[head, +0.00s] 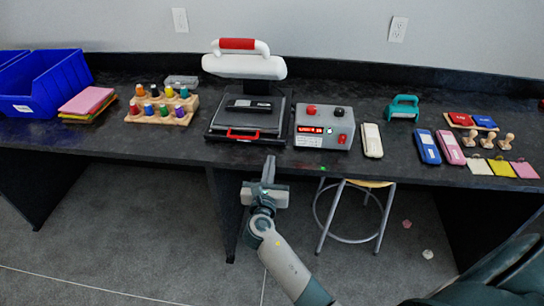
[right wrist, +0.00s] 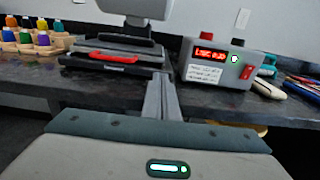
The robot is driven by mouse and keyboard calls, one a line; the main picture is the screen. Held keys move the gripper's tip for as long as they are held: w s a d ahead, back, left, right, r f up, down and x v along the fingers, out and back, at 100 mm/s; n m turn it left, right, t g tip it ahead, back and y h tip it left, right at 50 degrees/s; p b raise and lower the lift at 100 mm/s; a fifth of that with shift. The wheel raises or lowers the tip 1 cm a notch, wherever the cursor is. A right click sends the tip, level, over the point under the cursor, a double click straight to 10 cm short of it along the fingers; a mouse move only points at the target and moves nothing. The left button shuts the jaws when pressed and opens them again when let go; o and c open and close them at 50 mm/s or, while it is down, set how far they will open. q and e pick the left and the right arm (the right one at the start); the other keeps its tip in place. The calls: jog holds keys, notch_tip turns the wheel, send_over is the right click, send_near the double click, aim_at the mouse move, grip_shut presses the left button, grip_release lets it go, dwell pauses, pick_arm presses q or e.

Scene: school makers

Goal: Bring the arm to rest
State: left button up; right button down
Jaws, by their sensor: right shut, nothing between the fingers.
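My right gripper (head: 268,168) is shut and empty. In the head view it points up at the front edge of the black workbench (head: 150,148), below the heat press (head: 246,110). In the right wrist view its closed fingers (right wrist: 160,98) stand in the middle, between the heat press (right wrist: 112,52) and the grey control box (right wrist: 217,65). No object touches the fingertips. My left gripper is not in view. A dark green and black part of my own body shows at the lower right of the head view.
The bench holds blue bins (head: 45,85), a wooden rack of coloured bottles (head: 162,107), the control box (head: 324,127), a teal tool (head: 403,107) and wooden stamps (head: 487,140). A stool (head: 352,208) stands under the bench. Floor in front of the bench at left is clear.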

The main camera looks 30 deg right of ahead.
jog(key=s+a+f+m+g+y, duration=0.1)
jog(key=s+a+f+m+y, duration=0.25)
jog(key=f, duration=0.65)
jog(key=s+a+f+m+g+y, duration=0.2)
jog(key=s+a+f, duration=0.15)
jog(key=f, duration=0.65)
jog(key=s+a+f+m+g+y, duration=0.1)
jog(key=s+a+f+m+y, duration=0.2)
jog(key=f, duration=0.7)
jog(key=s+a+f+m+g+y, duration=0.1)
jog(key=s+f+m+g, duration=0.1)
jog(key=s+f+m, duration=0.7)
jog(key=s+a+f+m+g+y, duration=0.2)
jog(key=s+f+m, duration=0.7)
jog(key=s, duration=1.1)
notch_tip(320, 180, down, 3)
jog(key=shift+s+a+r, duration=0.15)
jog(key=shift+s, duration=0.1)
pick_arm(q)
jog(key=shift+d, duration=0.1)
